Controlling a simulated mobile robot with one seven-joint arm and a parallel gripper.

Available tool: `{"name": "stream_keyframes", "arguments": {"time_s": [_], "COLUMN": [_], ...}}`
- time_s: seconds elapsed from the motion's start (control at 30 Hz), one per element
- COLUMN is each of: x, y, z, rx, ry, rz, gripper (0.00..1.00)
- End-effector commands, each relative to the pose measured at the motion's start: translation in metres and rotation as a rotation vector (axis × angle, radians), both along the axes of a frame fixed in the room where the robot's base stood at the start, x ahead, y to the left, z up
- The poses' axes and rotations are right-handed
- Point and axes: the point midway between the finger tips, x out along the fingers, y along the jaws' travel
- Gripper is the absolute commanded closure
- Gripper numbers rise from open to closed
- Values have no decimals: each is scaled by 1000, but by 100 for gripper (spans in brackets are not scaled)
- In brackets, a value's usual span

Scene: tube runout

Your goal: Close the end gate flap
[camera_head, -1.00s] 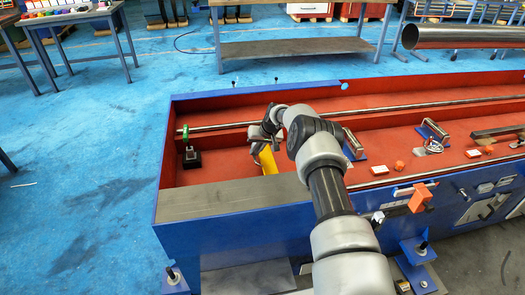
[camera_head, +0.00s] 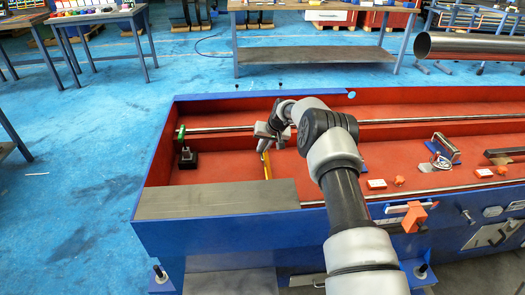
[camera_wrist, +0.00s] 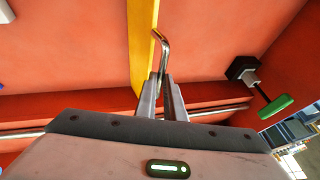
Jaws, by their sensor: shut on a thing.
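The yellow end gate flap (camera_head: 267,167) stands inside the red-floored trough, showing as a narrow strip below my gripper in the head view. In the wrist view, the flap (camera_wrist: 143,45) runs from the top edge down towards the fingers, seen nearly edge-on. A bent metal handle (camera_wrist: 163,45) is beside it, with its lower end between my fingertips. My gripper (camera_wrist: 165,80) is shut on this handle. In the head view, my gripper (camera_head: 262,143) is partly hidden by my arm.
The blue-sided trough (camera_head: 150,190) surrounds the flap. A black block with a green-tipped lever (camera_head: 187,158) stands left of it. A long metal rod (camera_head: 225,129) runs along the far side. A grey plate (camera_head: 215,198) covers the near left corner. Red floor lies clear between block and flap.

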Motion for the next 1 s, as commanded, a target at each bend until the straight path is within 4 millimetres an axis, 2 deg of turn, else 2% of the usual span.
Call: {"name": "stream_keyframes", "arguments": {"time_s": [0.03, 0.1, 0.27, 0.43, 0.47, 0.53, 0.57, 0.87, 1.0], "x": [-7, -8, -9, -9, -9, -9, -9, -6, -9], "y": [-16, -21, -38, -34, -34, -33, -32, -31, -36], "z": [-19, -19, -18, -16, -16, -15, -14, -7, 6], "rx": [-21, -21, 118, 110, 110, 111, 112, 116, 117], "ry": [22, 24, 27, 29, 29, 28, 27, 18, 16], "rz": [-5, -4, -7, 3, 3, 3, 4, 2, 1], "gripper": [100, 100, 100, 100, 86, 74, 72, 72, 72]}}
